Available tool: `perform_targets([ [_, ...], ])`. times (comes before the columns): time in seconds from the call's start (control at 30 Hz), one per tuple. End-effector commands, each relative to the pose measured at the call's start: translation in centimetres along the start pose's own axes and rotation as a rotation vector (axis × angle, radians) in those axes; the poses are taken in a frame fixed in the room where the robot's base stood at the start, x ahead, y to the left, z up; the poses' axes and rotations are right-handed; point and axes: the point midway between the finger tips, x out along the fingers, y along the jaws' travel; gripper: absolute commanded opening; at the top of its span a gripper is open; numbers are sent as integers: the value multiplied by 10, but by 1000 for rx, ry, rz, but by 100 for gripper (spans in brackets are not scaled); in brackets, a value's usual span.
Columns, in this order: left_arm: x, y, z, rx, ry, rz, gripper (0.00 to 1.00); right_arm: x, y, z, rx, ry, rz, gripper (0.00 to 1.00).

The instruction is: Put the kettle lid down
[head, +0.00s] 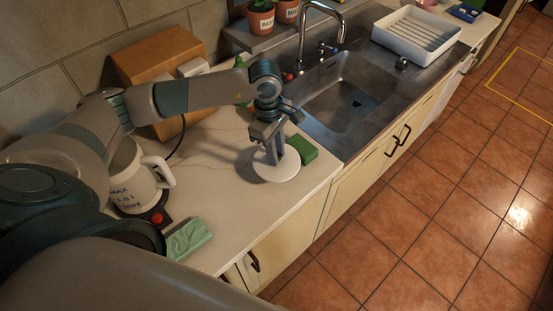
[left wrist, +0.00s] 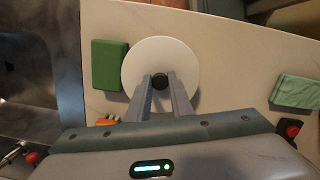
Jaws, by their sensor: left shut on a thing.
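The kettle lid is a white disc (head: 276,168) with a dark knob, low over or on the counter near its front edge; I cannot tell whether it touches the counter. My left gripper (head: 276,156) is above it, shut on the knob. In the left wrist view the lid (left wrist: 160,62) lies flat to the camera, with the left gripper's fingertips (left wrist: 160,82) on either side of the knob. The white kettle (head: 130,180), marked with MAX and MIN, stands at the left of the counter, partly hidden by my arm. My right gripper is not in view.
A green sponge (head: 302,149) lies right beside the lid, also in the left wrist view (left wrist: 109,65). A folded green cloth (head: 188,239) lies near the front edge. The steel sink (head: 345,95) is to the right. A brown box (head: 165,65) stands at the wall. Counter left of the lid is clear.

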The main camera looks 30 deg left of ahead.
Motion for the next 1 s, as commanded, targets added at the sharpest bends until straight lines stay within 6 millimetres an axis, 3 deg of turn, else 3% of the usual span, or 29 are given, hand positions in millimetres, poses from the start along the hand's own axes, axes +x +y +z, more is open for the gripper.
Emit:
perform_targets([
  [0.23,3,0,0,-1,0,-1,0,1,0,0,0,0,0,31],
  [0.57,38,0,-4,-1,0,-1,0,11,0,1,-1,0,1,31],
  [1.0,43,0,-5,0,0,0,0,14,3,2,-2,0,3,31],
])
